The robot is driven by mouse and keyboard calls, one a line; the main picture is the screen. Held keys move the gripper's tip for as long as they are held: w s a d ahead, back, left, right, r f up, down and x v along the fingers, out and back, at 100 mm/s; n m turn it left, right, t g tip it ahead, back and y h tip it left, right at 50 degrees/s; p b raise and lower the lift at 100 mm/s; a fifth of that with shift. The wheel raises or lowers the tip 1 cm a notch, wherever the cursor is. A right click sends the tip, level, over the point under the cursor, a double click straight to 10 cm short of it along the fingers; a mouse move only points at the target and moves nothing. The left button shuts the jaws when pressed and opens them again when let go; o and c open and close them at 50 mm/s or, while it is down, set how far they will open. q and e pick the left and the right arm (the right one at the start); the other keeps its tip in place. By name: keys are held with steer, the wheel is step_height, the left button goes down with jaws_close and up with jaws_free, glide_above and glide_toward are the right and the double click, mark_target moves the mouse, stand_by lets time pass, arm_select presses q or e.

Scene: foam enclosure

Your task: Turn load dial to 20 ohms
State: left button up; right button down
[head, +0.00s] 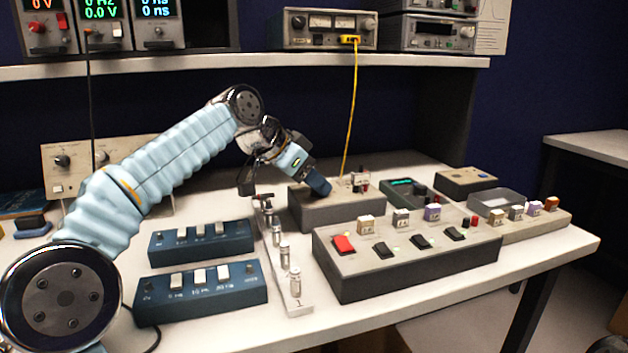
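My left arm comes in from the left, and its gripper (317,186) points down and to the right onto the top of a grey box (345,212). The fingertips reach the left part of the box top, and I cannot tell whether they touch it. Their spacing does not show, so open or shut is unclear. No load dial can be made out with certainty. The part of the box top under the gripper is hidden, and no ohm marking is readable. A small beige block (359,179) and dark and red terminals sit on the box beside the gripper. My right gripper is out of view.
In front is a larger grey box (400,262) with several switches and small blocks. A yellow cable (350,110) hangs from a shelf instrument (328,28) behind the gripper.

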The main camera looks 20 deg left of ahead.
arm_select(q)
steer(key=o, duration=0.4)
steer(key=shift+c, duration=0.2)
steer(key=v, duration=1.3)
steer(key=shift+s+a+r, duration=0.2)
steer(key=shift+s+r, duration=0.05)
